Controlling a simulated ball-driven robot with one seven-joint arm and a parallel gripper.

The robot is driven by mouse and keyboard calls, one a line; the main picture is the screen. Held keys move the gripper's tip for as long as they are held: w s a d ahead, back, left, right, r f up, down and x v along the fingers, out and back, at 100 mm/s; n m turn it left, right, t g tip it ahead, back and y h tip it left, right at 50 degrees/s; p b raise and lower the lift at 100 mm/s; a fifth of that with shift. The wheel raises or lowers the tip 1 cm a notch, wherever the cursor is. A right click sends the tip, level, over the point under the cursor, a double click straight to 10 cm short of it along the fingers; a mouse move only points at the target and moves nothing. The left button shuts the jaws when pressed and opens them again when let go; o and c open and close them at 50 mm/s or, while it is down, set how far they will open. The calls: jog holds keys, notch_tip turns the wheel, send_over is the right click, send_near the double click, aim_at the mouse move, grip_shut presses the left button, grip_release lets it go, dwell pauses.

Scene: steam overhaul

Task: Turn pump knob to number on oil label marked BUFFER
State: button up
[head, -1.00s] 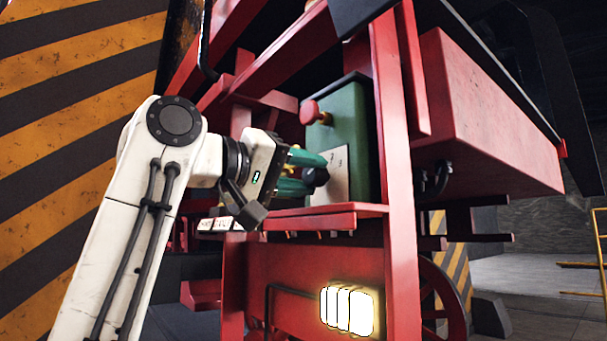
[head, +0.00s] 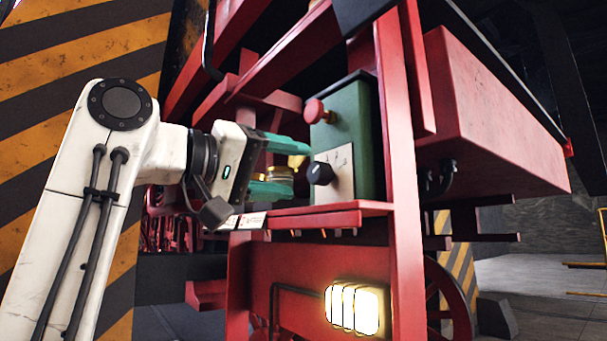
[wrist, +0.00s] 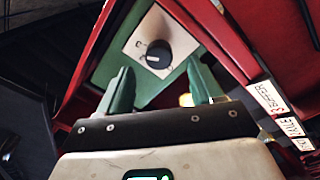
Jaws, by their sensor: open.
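The pump is a green box (head: 352,115) standing on a red shelf. Its pale dial plate (head: 340,182) carries a black knob (head: 320,173), and a red round knob (head: 314,110) sits above. In the wrist view the black knob (wrist: 158,54) lies beyond my fingertips, on the plate with small numbers. My gripper (head: 307,168) is open with teal fingers, apart from the knob and to its left. White labels (head: 248,220) lie along the shelf edge. In the wrist view one label (wrist: 268,97) appears to read "3 BUFFER"; others read partly "VALVE".
Red frame posts (head: 400,150) stand right of the pump. A brass-coloured part (head: 281,172) shows behind my fingers. A glowing lamp (head: 352,308) is below the shelf. A striped wall (head: 60,60) is at the left.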

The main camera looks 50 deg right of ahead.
jog(key=v, duration=0.6)
jog(key=shift+a, duration=0.2)
dwell(0.4)
